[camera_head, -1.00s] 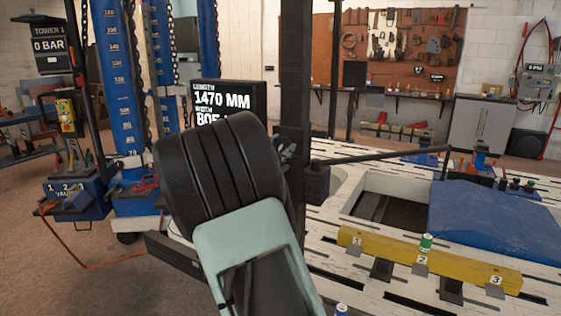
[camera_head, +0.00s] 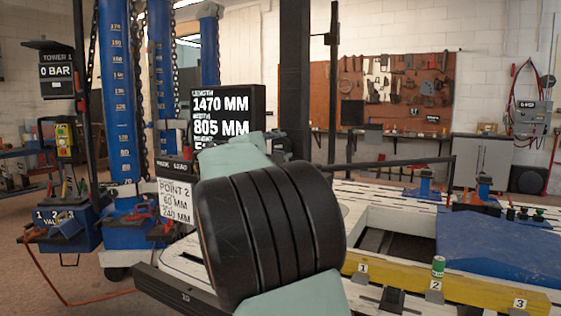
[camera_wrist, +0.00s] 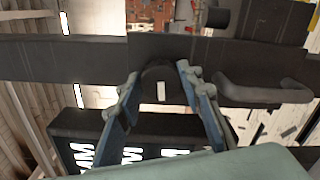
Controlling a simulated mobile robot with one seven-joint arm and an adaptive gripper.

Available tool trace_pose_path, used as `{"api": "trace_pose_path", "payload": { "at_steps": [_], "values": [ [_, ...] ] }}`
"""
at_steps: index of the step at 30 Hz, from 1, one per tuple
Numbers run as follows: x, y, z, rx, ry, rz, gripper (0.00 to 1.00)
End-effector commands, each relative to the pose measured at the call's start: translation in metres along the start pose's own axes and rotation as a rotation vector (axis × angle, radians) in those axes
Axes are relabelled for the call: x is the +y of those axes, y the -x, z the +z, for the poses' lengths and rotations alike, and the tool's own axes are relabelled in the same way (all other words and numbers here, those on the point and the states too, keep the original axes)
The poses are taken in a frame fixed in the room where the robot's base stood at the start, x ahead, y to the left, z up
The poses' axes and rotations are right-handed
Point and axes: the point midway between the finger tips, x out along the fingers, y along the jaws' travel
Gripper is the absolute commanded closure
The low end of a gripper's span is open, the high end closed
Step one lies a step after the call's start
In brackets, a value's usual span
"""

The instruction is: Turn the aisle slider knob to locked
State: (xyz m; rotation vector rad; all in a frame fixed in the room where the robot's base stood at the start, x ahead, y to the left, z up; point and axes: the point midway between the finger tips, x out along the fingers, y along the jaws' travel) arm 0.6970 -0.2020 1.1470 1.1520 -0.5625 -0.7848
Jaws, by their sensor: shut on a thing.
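In the wrist view, a dark round knob (camera_wrist: 160,74) with a white mark sits on a long dark bar (camera_wrist: 60,62). My gripper (camera_wrist: 158,80) has its blue fingers on either side of the knob and is shut on it. The mark lies between the fingers. In the head view, the dark upright post (camera_head: 294,80) stands behind my arm. My arm covers the gripper and knob there. I see no lock labels.
A black display (camera_head: 222,110) with white figures stands just left of the post. A dark handle (camera_wrist: 265,90) juts from the bar right of my gripper. A white slotted bench with a yellow beam (camera_head: 465,290) and a blue cover (camera_head: 500,245) fills the right.

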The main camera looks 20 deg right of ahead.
Motion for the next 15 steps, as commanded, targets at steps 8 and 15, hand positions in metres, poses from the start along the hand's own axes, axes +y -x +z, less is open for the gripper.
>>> {"api": "trace_pose_path", "payload": {
  "at_steps": [8, 15],
  "values": [
    [-0.0032, 0.0003, -0.0014, 0.001, -0.115, -0.001, 0.9],
    [-0.0014, 0.0003, -0.0009, 0.001, -0.146, -0.001, 0.9]
  ]
}}
